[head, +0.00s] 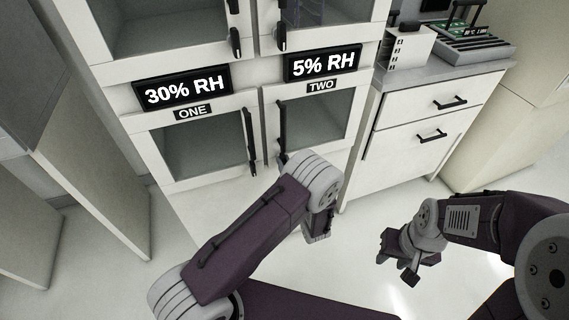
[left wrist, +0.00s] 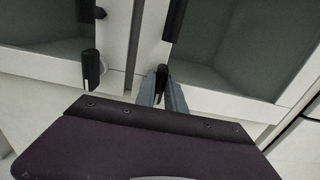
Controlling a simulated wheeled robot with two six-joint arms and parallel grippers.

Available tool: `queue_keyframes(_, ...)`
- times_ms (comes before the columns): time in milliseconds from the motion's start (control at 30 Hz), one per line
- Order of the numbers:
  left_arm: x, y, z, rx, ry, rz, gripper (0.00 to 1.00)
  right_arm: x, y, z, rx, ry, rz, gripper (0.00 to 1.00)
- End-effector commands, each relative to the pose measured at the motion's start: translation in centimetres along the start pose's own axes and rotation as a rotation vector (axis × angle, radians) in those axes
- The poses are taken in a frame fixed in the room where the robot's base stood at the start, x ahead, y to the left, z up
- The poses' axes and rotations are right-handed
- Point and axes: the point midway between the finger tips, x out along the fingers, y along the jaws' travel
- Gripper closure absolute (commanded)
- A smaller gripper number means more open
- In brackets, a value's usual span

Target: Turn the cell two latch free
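The cell two door (head: 319,122) is closed, under the TWO plate (head: 321,87). Its black handle (head: 283,122) runs down the door's left edge. In the left wrist view the small dark latch (left wrist: 161,74) of cell two hangs upright below that handle. My left gripper (left wrist: 161,92) has one finger on each side of the latch, close against it, and looks shut on it. In the head view my left wrist hides most of that gripper. My right gripper (head: 400,263) is open and empty, low over the floor at the right.
The cell one door (head: 196,147) is closed on the left, its latch (left wrist: 90,70) beside my left gripper. A drawer cabinet (head: 428,125) stands right of the cells. Pale panels (head: 88,175) stand at far left. Floor (head: 360,240) between my arms is clear.

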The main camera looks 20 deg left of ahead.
Motion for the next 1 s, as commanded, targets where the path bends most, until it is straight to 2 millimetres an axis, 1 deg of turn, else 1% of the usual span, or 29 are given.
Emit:
queue_keyframes(267, 0.0, 0.0, 0.0, 0.008, 0.000, -0.001, 1.00, -0.1, 0.0, 0.0, 0.000, 0.000, 0.000, 0.64)
queue_keyframes(467, 0.0, -0.1, 0.1, 0.075, 0.001, -0.001, 1.00, -0.7, 0.0, -0.1, 0.000, 0.000, 0.000, 0.64)
queue_keyframes(667, -0.1, -0.1, 0.2, 0.221, 0.002, -0.001, 1.00, -1.8, 0.0, -0.2, 0.000, 0.000, 0.000, 0.64)
queue_keyframes(1000, -0.1, -0.3, 0.1, 0.543, 0.002, -0.002, 1.00, -3.5, -0.1, -0.4, 0.000, 0.000, 0.000, 0.64)
